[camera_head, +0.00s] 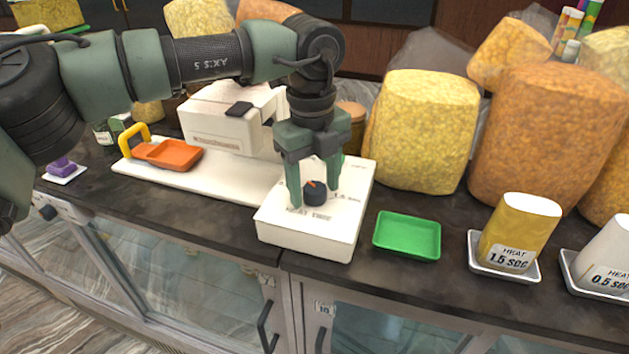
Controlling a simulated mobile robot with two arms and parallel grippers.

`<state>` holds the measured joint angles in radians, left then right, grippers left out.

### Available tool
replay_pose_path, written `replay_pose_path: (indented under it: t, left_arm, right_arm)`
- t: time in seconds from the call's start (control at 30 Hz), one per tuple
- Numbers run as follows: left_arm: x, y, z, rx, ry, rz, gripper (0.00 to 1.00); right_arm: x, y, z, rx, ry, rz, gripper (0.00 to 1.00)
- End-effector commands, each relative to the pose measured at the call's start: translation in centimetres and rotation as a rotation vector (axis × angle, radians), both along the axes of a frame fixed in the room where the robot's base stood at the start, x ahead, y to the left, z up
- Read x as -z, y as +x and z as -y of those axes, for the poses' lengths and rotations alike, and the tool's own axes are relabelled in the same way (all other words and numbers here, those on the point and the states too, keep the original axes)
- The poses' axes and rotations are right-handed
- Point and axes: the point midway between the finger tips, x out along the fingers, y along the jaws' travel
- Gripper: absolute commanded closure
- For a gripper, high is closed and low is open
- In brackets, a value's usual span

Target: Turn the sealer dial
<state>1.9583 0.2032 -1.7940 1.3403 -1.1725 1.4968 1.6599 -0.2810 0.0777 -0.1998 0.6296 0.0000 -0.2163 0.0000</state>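The sealer dial (315,194) is a small dark knob with an orange pointer on top of the white sealer control box (304,236). The pointer leans toward the upper left in the picture. Printed markings lie around the dial, too small to read fully. My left gripper (313,198) points down over the box, with one finger on each side of the dial. Its fingers are apart, and dark gaps show between them and the knob. My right gripper is not in view.
A white sealer body (228,122) and base with an orange tray (174,154) stand left of the box. Large snack bags (424,130) stand behind. The counter's front edge is close.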

Motion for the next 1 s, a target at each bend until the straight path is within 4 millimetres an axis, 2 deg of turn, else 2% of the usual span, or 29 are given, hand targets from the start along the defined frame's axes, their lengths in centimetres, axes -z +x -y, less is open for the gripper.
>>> replay_pose_path:
  t: [0.03,0.1,0.2,0.3,0.57,1.0]
  left_arm:
    - [0.0,0.0,0.0,0.000,0.000,0.000,0.58]
    - [0.0,0.0,0.0,0.000,0.000,0.000,0.77]
    - [0.0,0.0,0.0,0.000,0.000,0.000,1.00]
    - [0.0,0.0,0.0,0.000,0.000,0.000,1.00]
    - [0.2,0.1,-0.1,0.051,0.000,0.001,1.00]
    - [0.4,0.1,-0.1,0.391,0.000,0.001,1.00]
  right_arm:
    - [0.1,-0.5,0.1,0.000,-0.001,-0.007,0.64]
    - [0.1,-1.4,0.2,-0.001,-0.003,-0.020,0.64]
    - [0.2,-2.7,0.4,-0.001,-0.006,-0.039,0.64]
    - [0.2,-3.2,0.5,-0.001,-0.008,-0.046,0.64]
    - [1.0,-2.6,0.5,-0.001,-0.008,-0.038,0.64]
    - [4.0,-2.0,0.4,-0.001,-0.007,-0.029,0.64]
